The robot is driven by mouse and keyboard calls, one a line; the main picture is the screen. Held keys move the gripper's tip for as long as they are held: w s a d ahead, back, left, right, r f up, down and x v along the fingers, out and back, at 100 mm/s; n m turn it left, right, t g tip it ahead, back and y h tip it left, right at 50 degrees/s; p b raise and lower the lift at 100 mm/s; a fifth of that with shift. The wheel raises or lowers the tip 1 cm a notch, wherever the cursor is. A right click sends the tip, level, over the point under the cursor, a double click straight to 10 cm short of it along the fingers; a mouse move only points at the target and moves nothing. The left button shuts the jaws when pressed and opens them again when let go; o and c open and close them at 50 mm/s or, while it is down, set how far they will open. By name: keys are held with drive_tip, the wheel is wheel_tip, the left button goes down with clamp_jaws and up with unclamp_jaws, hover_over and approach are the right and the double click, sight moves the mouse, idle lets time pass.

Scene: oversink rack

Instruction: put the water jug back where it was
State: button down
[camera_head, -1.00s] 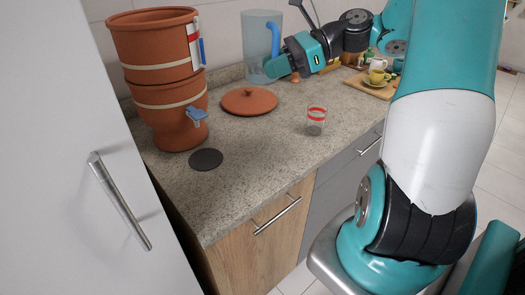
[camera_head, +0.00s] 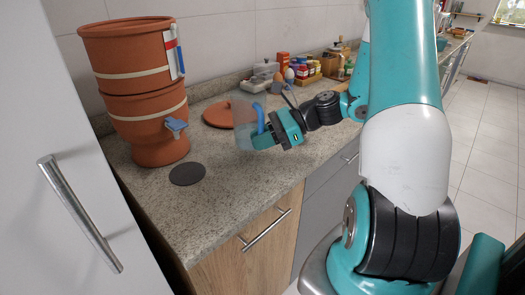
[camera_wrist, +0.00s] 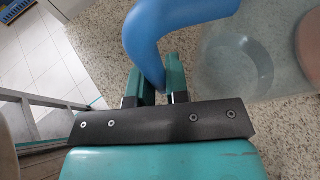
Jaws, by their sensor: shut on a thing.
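The water jug (camera_head: 243,112) is clear with a blue handle (camera_head: 260,118). It is upright over the counter, in front of the terracotta lid; I cannot tell whether its base touches the counter. My gripper (camera_head: 268,135) is shut on the handle from the right side. In the wrist view the blue handle (camera_wrist: 160,32) passes between my two fingertips (camera_wrist: 157,88), and the clear jug wall (camera_wrist: 235,60) shows to the right.
A two-part terracotta water filter (camera_head: 135,90) with a blue tap (camera_head: 176,125) stands at the left. A dark round mat (camera_head: 187,174) lies before it. The terracotta lid (camera_head: 216,114) lies behind the jug. Jars (camera_head: 300,72) stand at the back. The front counter (camera_head: 215,205) is clear.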

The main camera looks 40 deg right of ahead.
drive_tip(key=shift+f, duration=1.65)
drive_tip(key=shift+f, duration=0.1)
drive_tip(key=c, duration=1.1)
unclamp_jaws()
drive_tip(key=shift+d, duration=0.1)
drive_tip(key=v, duration=1.2)
